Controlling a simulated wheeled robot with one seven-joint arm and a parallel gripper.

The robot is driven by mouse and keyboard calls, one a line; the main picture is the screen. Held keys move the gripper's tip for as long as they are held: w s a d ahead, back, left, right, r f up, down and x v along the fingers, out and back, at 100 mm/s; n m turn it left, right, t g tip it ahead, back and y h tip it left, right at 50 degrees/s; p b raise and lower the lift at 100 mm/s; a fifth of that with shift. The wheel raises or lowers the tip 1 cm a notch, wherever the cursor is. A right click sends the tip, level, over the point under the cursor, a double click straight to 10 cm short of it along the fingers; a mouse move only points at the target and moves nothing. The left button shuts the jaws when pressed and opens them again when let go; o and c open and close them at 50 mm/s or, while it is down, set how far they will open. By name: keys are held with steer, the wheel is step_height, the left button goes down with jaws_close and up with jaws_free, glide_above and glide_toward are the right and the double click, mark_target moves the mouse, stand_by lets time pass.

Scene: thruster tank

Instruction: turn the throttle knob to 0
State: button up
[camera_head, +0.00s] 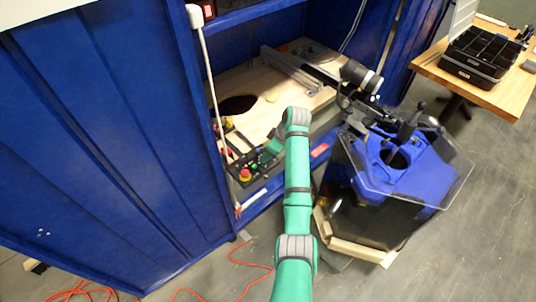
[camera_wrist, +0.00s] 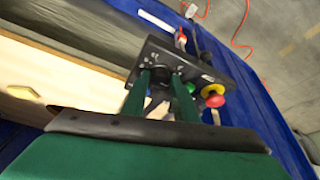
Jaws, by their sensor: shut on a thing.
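The throttle knob (camera_wrist: 160,72) is a small dark knob on the black control panel (camera_wrist: 190,58). It sits between the tips of my gripper (camera_wrist: 162,80) in the wrist view, partly hidden by them. My two green fingers reach the panel, one on each side of the knob, and are shut on it. The knob's pointer and the numbers around it are too small and blurred to read. In the head view my gripper (camera_head: 267,157) reaches down to the control panel (camera_head: 238,158), and my wrist hides the knob.
A red emergency button on a yellow base (camera_wrist: 213,97) and a green button (camera_wrist: 190,87) sit close beside my fingers. The panel lies at the front edge of a wooden bench (camera_head: 285,95) inside a blue enclosure (camera_head: 110,130). A blue-topped tank (camera_head: 395,180) stands to the right.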

steer(key=n+g, duration=0.1)
steer(key=n, duration=0.1)
steer(key=n+g, duration=0.1)
steer(key=n, duration=0.2)
steer(key=shift+w+n, duration=0.15)
steer(key=shift+n, duration=0.15)
steer(key=shift+w+f+n+g, duration=0.1)
steer(key=shift+n+g, duration=0.7)
steer(key=shift+n, duration=1.1)
steer(key=o, duration=1)
steer(key=v, duration=1.1)
